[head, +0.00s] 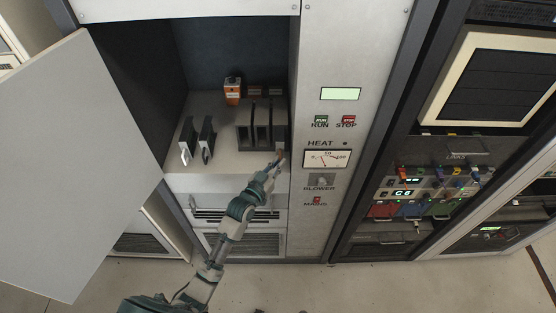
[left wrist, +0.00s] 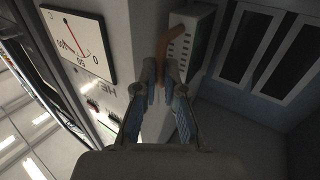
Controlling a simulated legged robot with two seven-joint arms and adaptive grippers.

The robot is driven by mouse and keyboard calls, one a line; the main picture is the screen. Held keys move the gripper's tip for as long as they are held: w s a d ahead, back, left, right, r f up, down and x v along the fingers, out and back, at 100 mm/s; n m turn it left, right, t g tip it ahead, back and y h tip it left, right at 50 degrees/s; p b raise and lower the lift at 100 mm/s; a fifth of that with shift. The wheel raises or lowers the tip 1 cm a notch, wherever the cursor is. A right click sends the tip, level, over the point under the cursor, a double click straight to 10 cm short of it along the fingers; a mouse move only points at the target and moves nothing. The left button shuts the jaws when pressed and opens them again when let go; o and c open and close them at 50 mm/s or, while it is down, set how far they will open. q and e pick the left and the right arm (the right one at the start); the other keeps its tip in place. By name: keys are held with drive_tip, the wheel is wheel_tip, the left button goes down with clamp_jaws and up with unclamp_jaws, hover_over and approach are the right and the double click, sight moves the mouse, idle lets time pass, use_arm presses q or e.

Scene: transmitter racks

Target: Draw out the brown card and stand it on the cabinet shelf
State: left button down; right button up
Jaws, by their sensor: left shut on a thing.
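My left gripper (head: 278,161) reaches up into the open cabinet at the front right of its shelf (head: 235,158). In the left wrist view my left gripper (left wrist: 163,85) is shut on a narrow, bent brown piece (left wrist: 168,48), which I take as the brown card's grip. That piece passes in front of a pale vented block (left wrist: 184,40); I cannot tell whether they are joined. The block also shows in the head view (head: 282,132), at the right end of a row of dark upright modules (head: 261,122). My right gripper is not in view.
An orange box (head: 233,92) stands at the back. The open door (head: 75,160) is at left, the control panel (head: 335,130) close at right. Shelf room shows front centre.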

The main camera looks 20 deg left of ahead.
use_arm(q)
drive_tip(key=shift+s, duration=0.15)
drive_tip(key=c, duration=1.2)
unclamp_jaws()
